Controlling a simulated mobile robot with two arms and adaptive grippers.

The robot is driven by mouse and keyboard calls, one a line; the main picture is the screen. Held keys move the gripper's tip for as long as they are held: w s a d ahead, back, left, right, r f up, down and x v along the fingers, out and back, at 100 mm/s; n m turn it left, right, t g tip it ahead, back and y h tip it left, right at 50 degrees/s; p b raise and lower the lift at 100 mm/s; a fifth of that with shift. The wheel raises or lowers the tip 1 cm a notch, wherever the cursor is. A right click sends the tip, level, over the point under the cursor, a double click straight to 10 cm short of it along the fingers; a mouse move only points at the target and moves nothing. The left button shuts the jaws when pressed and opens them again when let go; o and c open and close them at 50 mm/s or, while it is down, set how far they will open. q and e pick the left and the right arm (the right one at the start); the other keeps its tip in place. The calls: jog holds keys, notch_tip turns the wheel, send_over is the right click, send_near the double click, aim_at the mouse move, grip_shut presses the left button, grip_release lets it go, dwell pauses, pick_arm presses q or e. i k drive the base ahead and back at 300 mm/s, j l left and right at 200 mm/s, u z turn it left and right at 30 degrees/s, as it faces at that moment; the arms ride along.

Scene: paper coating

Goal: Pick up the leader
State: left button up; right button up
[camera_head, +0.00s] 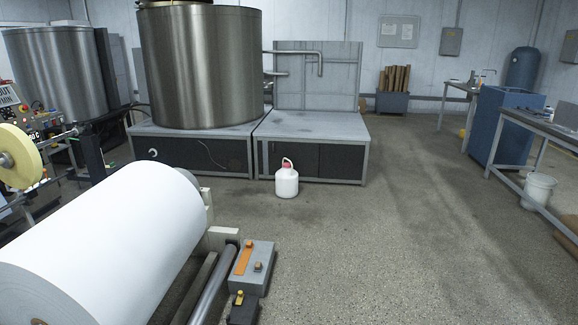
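A large white paper roll (110,245) lies at the lower left, running from the bottom left corner toward the middle. I cannot make out a separate leader or a loose paper end on it. Neither of my grippers is in view.
A grey box (262,262) with an orange strip stands beside the roll, near a metal bar (214,285). A yellow roll (18,155) is at the left. A white jug (287,181) stands before the low platform (310,130). Workbenches (545,130) line the right; the middle floor is clear.

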aim_at(241, 266)
jog(key=i+l+z, duration=0.25)
jog(key=i, duration=0.7)
jog(key=i+z, duration=0.3)
jog(key=i, duration=0.6)
